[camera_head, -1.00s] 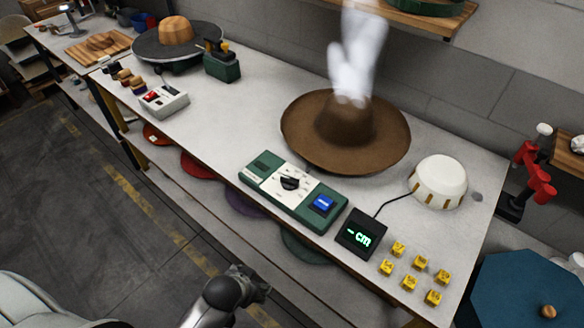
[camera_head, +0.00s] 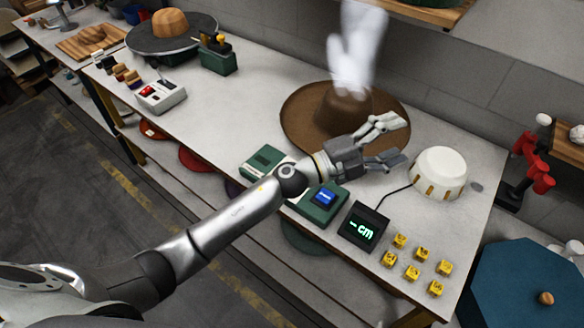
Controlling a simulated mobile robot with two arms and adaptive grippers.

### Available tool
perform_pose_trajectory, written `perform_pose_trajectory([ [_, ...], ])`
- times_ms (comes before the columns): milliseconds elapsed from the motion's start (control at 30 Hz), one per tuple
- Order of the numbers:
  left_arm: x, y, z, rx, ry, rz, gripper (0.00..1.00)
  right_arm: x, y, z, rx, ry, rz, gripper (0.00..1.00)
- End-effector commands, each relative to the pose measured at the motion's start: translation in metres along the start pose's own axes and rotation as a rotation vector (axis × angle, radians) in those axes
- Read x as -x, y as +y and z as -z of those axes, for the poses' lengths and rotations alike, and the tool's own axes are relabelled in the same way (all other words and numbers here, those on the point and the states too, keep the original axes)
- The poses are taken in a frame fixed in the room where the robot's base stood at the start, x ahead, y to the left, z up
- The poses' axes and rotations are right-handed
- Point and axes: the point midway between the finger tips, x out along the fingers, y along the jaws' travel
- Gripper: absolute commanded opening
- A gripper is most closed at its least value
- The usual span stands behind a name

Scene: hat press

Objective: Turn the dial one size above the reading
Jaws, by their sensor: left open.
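The green control box (camera_head: 323,213) lies near the bench's front edge, with a blue button (camera_head: 324,196) at its right. The dial on its white panel is hidden behind my left arm. A small black display (camera_head: 363,226) to its right reads "- cm" in green, with no number. A cable joins it to a white dome with wooden slots (camera_head: 440,173). My left gripper (camera_head: 402,143) is open and empty, above the bench between the brown hat and the dome. My right gripper is not in view.
A wide brown hat (camera_head: 296,119) sits under white steam at the back. Several yellow number blocks (camera_head: 413,272) lie at the front right. A white switch box (camera_head: 161,97) and a green box with a handle (camera_head: 218,62) stand further left.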

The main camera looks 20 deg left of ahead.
Motion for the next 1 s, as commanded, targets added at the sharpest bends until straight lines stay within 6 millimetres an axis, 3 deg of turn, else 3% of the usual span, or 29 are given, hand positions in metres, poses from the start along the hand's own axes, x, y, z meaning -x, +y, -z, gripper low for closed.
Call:
perform_pose_trajectory([
  [100, -0.013, 0.022, 0.023, -0.179, 0.205, -0.179, 0.70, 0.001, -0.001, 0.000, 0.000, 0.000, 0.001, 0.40],
  [233, -0.004, 0.057, 0.026, -0.354, 0.386, -0.431, 0.70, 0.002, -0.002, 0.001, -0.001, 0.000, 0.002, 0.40],
  [367, 0.025, 0.086, 0.000, -0.504, 0.502, -0.735, 0.70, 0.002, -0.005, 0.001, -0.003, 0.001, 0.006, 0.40],
  [433, 0.048, 0.095, -0.026, -0.573, 0.533, -0.917, 0.70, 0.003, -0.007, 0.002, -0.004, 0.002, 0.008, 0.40],
  [567, 0.097, 0.089, -0.083, -0.662, 0.529, -1.261, 0.70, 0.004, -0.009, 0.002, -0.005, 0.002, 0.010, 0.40],
  [700, 0.145, 0.060, -0.134, -0.698, 0.461, -1.563, 0.70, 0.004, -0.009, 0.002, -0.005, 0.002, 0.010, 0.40],
  [867, 0.177, 0.033, -0.162, -0.697, 0.391, -1.750, 0.70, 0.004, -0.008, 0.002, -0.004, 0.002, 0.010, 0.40],
  [1000, 0.185, 0.032, -0.168, -0.691, 0.375, -1.793, 0.70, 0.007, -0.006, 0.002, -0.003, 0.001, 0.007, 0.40],
])
